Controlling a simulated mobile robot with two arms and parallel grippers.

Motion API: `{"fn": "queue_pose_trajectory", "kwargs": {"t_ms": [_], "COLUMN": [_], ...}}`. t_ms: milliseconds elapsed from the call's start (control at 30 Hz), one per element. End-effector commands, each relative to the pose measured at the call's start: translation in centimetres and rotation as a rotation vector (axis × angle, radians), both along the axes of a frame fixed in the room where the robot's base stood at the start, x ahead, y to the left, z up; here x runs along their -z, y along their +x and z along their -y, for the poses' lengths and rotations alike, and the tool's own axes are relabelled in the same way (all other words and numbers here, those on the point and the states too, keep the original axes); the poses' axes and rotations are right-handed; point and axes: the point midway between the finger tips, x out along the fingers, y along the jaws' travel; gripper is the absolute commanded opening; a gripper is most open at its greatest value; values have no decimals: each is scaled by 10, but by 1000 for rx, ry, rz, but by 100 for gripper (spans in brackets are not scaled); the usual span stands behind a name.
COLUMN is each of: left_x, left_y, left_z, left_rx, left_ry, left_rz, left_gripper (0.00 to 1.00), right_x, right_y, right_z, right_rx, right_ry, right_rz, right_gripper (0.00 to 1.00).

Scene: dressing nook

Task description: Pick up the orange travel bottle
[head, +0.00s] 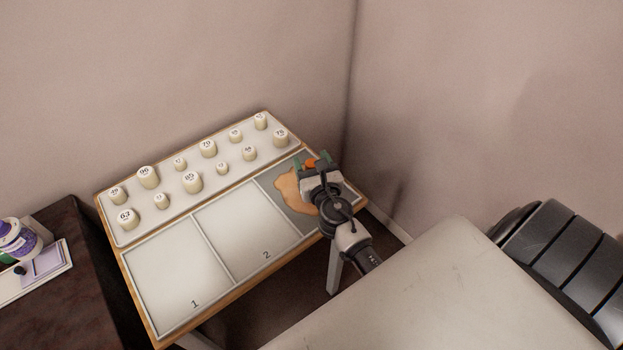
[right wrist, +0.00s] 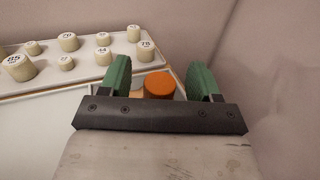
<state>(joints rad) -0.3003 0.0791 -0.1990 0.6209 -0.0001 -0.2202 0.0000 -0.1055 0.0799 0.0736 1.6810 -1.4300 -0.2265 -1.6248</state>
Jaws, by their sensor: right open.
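The orange travel bottle (head: 310,163) shows as a small orange top at the far right of the small table. In the right wrist view, its round orange cap (right wrist: 159,84) sits between the two green fingers, with clear gaps to both; its lower part is mostly hidden behind the gripper body. My right gripper (head: 313,161) is open, its fingers on either side of the bottle. It also shows in the right wrist view (right wrist: 160,76). I cannot tell whether the bottle is touched. My left gripper is not in view.
A white tray (head: 133,235) with several numbered cream pieces runs along the table's back. Panels marked 1 (head: 172,280) and 2 (head: 240,228) are bare. A tan patch (head: 288,192) lies beside my gripper. Walls stand close behind. A dark cabinet (head: 85,290) stands left.

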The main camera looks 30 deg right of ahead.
Motion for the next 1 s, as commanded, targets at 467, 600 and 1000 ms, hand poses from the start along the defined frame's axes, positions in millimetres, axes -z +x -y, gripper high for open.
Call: {"fn": "queue_pose_trajectory", "kwargs": {"t_ms": [467,600,1000], "left_x": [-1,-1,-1], "left_y": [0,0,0], "left_z": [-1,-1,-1], "left_rx": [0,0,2], "left_ry": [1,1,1], "left_rz": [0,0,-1], "left_gripper": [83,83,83], "right_x": [0,0,-1], "right_y": [18,18,17], "right_z": [5,5,5], "right_rx": [0,0,0], "right_ry": [-1,-1,-1], "right_rz": [0,0,0], "right_gripper": [53,32,0]}}
